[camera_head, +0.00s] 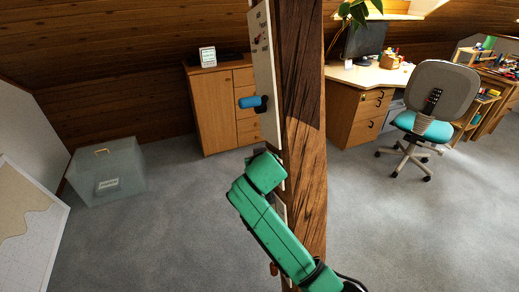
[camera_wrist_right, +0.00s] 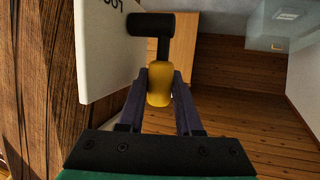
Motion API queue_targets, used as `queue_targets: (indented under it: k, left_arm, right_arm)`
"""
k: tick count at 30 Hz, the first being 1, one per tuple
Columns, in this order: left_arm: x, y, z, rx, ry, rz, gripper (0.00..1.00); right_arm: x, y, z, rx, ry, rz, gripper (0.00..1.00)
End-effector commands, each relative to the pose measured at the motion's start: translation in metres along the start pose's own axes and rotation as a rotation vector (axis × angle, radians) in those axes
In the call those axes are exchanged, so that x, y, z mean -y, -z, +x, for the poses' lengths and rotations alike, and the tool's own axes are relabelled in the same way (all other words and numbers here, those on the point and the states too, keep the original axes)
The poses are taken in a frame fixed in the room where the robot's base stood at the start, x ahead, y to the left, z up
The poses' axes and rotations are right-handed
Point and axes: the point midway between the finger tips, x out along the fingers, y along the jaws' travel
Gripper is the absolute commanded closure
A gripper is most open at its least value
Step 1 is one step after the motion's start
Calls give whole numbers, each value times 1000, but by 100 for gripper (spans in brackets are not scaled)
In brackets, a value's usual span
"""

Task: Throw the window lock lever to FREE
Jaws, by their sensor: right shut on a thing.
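In the right wrist view, a lever with a black crosspiece and arm and a yellow grip (camera_wrist_right: 158,92) stands out from a white panel (camera_wrist_right: 103,50). Part of a word, apparently "LOC", shows at the panel's top edge. My right gripper (camera_wrist_right: 160,82) is shut on the yellow grip, one finger on each side. In the head view, my green right arm (camera_head: 275,228) reaches up in front of the timber post (camera_head: 304,130) and hides the yellow lever and the fingers. My left gripper is in neither view.
A white panel (camera_head: 262,60) on the post carries a blue-handled lever (camera_head: 250,102) above my right wrist. A small red knob (camera_head: 273,268) shows below. A cabinet (camera_head: 218,110), a clear box (camera_head: 107,172) and an office chair (camera_head: 437,105) stand around open grey carpet.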

Motion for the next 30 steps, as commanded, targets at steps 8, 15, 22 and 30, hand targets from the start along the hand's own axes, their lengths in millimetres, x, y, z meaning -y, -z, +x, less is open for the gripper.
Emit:
queue_targets:
  k: [8, 15, 22, 30]
  left_arm:
    - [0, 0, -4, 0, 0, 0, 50]
    - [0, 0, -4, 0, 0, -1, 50]
    - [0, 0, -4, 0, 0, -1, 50]
    - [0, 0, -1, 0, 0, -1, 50]
  right_arm:
    - [0, -4, 3, 22, -2, -4, 100]
    - [0, -4, 2, 21, -2, -4, 54]
    - [0, -2, 2, 16, -2, -4, 54]
    - [2, -1, -18, 12, 2, -2, 54]
